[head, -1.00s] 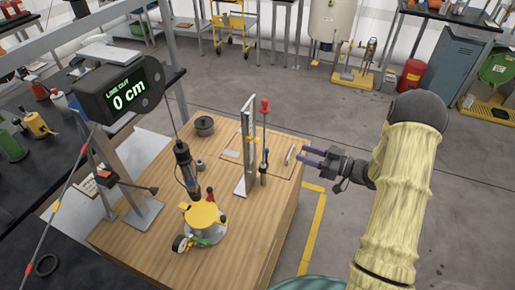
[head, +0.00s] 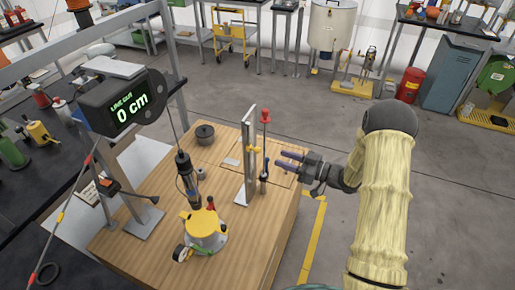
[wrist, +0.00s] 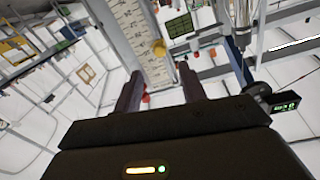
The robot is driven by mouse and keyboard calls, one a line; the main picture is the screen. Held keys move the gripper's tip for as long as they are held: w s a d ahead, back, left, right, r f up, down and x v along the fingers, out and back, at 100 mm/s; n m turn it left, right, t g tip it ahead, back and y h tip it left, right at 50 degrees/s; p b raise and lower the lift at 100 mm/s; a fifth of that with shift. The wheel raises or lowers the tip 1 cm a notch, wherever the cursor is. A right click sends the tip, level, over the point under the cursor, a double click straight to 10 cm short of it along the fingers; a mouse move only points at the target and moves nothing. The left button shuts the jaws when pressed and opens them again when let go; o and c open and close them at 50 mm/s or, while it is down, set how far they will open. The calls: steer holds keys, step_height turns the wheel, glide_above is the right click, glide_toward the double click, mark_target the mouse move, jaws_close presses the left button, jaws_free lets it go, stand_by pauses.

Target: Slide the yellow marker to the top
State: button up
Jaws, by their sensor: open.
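The yellow marker (head: 253,149) sits about midway up a pale upright scale post (head: 249,125) on the wooden table. In the wrist view, the marker (wrist: 158,47) shows beside the post's ruled face (wrist: 132,35), beyond my fingertips and between them across the picture. My gripper (head: 279,158) is open and empty, just right of the post at about the marker's height, with its fingers pointing left. In the wrist view, both fingers of my gripper (wrist: 160,72) stand wide apart, and no contact with the marker shows.
A thin rod with a red knob (head: 265,116) stands between the post and my gripper. A display (head: 125,105) reads 0 cm.

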mark_target(258, 148)
steer(key=p+x, duration=0.2)
steer(key=x, duration=0.8)
steer(key=shift+w+a, duration=0.1)
steer(key=shift+r, duration=0.1)
jaws_close()
